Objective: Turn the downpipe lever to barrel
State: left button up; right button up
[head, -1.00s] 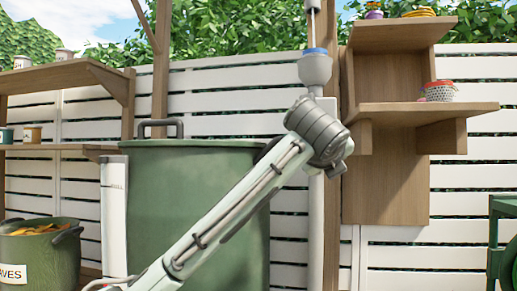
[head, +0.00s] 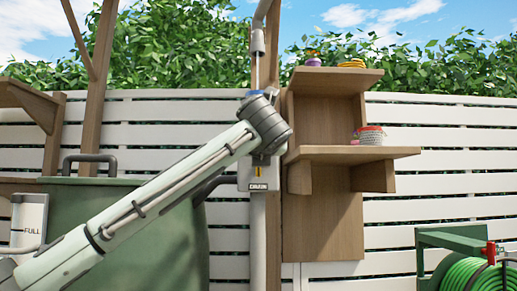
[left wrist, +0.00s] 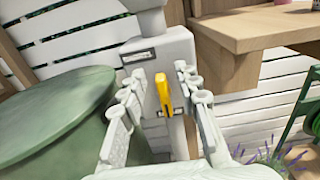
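The downpipe (head: 259,225) runs upright behind my left arm. Its diverter box (head: 244,177) carries a DRAIN label (head: 258,187), with part of the yellow lever (head: 258,171) just above it. In the left wrist view the yellow lever (left wrist: 163,92) stands near upright on the pale box (left wrist: 150,60), between the fingers of my left gripper (left wrist: 158,85). The fingers are apart, with gaps visible on both sides of the lever. In the head view my left wrist hides the gripper. The green barrel (head: 175,250) stands left of the pipe. My right gripper is not in view.
A wooden shelf unit (head: 330,225) stands close right of the pipe, with a small pot (head: 371,138) on its lower shelf. A green hose reel (head: 450,240) is at the lower right. A slatted white fence (head: 450,150) runs behind.

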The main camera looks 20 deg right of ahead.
pick_arm(q)
jog(key=shift+w, duration=0.1)
grip_shut()
